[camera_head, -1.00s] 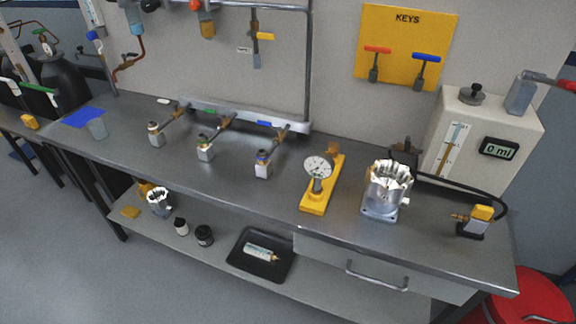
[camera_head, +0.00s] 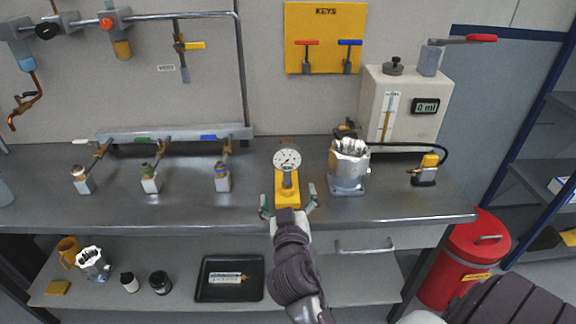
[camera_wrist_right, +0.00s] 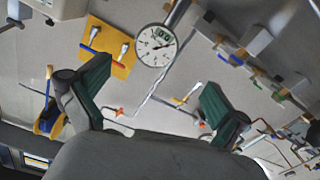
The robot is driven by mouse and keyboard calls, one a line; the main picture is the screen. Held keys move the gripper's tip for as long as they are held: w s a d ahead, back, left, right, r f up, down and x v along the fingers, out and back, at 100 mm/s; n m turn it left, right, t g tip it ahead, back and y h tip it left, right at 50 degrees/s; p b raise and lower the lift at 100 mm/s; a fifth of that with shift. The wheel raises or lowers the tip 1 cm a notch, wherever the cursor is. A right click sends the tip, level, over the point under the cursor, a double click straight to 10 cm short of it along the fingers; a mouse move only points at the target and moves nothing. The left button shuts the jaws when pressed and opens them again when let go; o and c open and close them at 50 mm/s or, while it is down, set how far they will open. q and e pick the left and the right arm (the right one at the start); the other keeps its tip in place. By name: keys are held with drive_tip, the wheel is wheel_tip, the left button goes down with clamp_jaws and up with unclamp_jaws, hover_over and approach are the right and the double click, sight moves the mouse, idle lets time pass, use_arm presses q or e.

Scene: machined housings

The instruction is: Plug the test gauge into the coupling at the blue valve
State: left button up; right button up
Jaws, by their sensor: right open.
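The test gauge (camera_head: 287,160), with a round white dial and grey stem, stands upright in a yellow holder (camera_head: 286,191) on the bench. My right gripper (camera_head: 289,202) is open at the front of the holder, one finger to each side; I cannot tell whether it touches. In the right wrist view the gauge dial (camera_wrist_right: 156,45) shows beyond and between the open green-padded fingers (camera_wrist_right: 155,92). The coupling at the blue valve (camera_head: 222,179) is a pale block below the blue-marked outlet, left of the gauge. My left gripper is not in view.
Similar couplings sit at the green (camera_head: 150,180) and white (camera_head: 83,181) outlets. A machined housing (camera_head: 348,168) stands close right of the gauge. Further right are a small yellow-topped device (camera_head: 425,170) and a box with a display (camera_head: 385,107). Bench between blue coupling and gauge is clear.

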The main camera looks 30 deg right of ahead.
sight(287, 159)
drive_tip(key=x, duration=0.2)
drive_tip(key=p+x, duration=0.1)
drive_tip(key=x, duration=0.2)
drive_tip(key=r+p+x, duration=0.1)
drive_tip(key=x, duration=0.2)
drive_tip(key=shift+w+d, duration=0.15)
drive_tip(key=shift+d, duration=0.05)
drive_tip(key=shift+w+d+p, duration=0.15)
drive_tip(key=shift+w+p, duration=0.1)
drive_tip(key=shift+p, duration=0.05)
drive_tip(key=p+x, duration=0.1)
drive_tip(key=x, duration=0.2)
drive_tip(key=shift+w+d, duration=0.25)
drive_tip(key=shift+w+d+f, duration=0.15)
drive_tip(key=shift+w+d, duration=0.1)
drive_tip(key=shift+w, duration=0.15)
drive_tip(key=shift+a, duration=0.1)
